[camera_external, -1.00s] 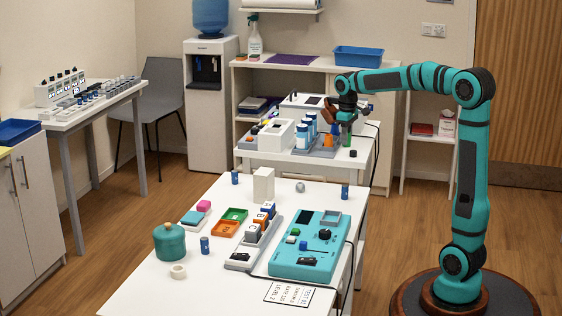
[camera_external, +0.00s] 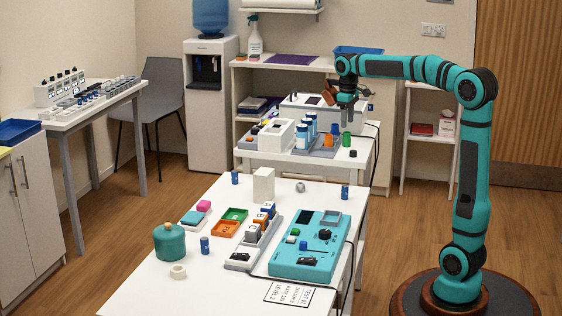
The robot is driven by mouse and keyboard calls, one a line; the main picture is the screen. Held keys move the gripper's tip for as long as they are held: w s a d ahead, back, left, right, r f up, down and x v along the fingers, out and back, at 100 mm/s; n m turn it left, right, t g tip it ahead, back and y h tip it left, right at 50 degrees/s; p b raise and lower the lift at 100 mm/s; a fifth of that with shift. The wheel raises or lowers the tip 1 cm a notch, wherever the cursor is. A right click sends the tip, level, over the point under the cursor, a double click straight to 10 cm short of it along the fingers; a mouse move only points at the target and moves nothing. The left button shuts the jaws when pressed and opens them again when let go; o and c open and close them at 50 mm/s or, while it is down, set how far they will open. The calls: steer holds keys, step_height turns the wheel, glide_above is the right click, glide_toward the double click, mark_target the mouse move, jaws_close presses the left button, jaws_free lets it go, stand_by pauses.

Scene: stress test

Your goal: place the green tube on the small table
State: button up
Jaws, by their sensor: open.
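The green tube (camera_external: 346,139) stands upright at the right side of the small table (camera_external: 362,161), next to a black cap-like piece. My gripper (camera_external: 347,121) is above the tube, pointing down, open and apart from it as far as I can see. The tube's base is small in this view, so I cannot tell exactly whether it rests on the tabletop or on the edge of the grey tray.
Orange cups (camera_external: 328,141) and blue-and-white tubes (camera_external: 302,137) stand left of the green tube. A white box (camera_external: 311,104) is behind. The black piece (camera_external: 353,153) lies in front. A larger white table (camera_external: 205,288) with a teal device (camera_external: 309,247) is nearer.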

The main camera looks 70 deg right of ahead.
steer(key=shift+r, duration=2.4)
steer(key=s+a+r+n+t+h, duration=0.1)
steer(key=s+a+r+t, duration=0.2)
steer(key=a, duration=0.6)
steer(key=s+a+r+t, duration=0.2)
steer(key=s+a+t, duration=0.3)
steer(key=a, duration=0.4)
steer(key=s+a+r+n+t+h, duration=0.1)
steer(key=s+a+r+t, duration=0.1)
steer(key=a+t, duration=0.5)
steer(key=s+a+t+y, duration=0.2)
steer(key=s+a, duration=0.5)
steer(key=shift+s+a+r+n, duration=0.3)
steer(key=shift+a, duration=0.1)
